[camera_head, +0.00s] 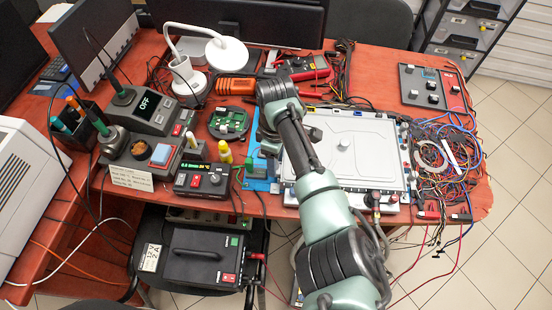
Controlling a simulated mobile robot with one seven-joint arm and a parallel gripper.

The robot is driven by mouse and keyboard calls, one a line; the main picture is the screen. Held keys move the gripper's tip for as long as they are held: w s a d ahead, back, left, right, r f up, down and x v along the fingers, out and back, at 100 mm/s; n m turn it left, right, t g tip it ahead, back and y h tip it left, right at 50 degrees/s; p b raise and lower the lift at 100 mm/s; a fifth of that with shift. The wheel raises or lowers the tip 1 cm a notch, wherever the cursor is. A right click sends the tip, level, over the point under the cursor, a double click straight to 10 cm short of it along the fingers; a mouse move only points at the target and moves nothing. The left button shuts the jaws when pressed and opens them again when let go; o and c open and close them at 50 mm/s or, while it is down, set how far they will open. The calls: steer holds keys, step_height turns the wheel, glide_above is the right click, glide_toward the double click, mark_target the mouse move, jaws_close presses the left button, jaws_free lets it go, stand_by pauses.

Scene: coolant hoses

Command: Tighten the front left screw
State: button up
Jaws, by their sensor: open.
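A flat white plate (365,160) with a small round knob (343,145) in its middle lies on the right half of the red-brown table. Its front left corner is partly behind my arm, and I cannot make out the front left screw there. My arm reaches from the bottom over the table, to the left of the plate. My gripper (276,92) is at the arm's far end, open, above the back middle of the table. Its fingertips are mostly hidden by the arm, and I see nothing held.
Tangled coloured wires (440,155) lie right of the plate. Left stand a soldering station (148,112), a black control box (202,180) and a green circuit board (229,123). An orange tool (236,86) lies behind. A white lamp (226,53) stands at the back.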

steer(key=shift+f, duration=0.1)
jaws_close()
